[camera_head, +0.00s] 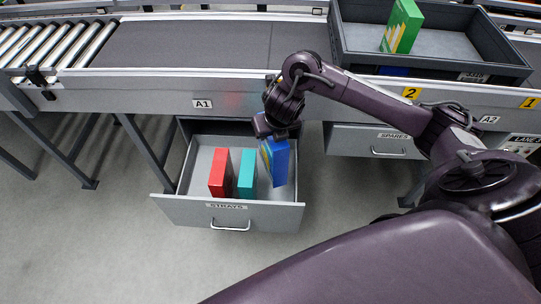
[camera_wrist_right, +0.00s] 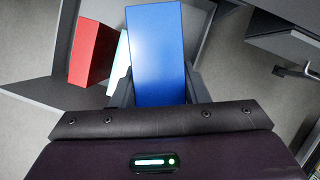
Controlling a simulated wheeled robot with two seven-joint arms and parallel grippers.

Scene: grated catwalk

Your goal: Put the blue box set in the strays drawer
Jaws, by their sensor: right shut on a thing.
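The blue box set (camera_head: 279,163) is held by my right gripper (camera_head: 274,138), over the right part of the open strays drawer (camera_head: 228,212). In the right wrist view the blue box set (camera_wrist_right: 157,55) fills the space between the fingers of my right gripper (camera_wrist_right: 160,88). Its bottom is close to the drawer floor; I cannot tell whether it touches. A red box (camera_head: 219,172) and a teal box (camera_head: 247,173) stand upright in the drawer, to the left of the blue one. The red box also shows in the right wrist view (camera_wrist_right: 92,52). My left gripper is not in view.
The shut spares drawer (camera_head: 375,146) is to the right. Above, a grey tray (camera_head: 440,67) on the conveyor (camera_head: 200,45) holds a green box (camera_head: 402,27) and something blue. The conveyor's front rail (camera_head: 150,100) runs above the strays drawer. Free drawer floor shows behind the boxes.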

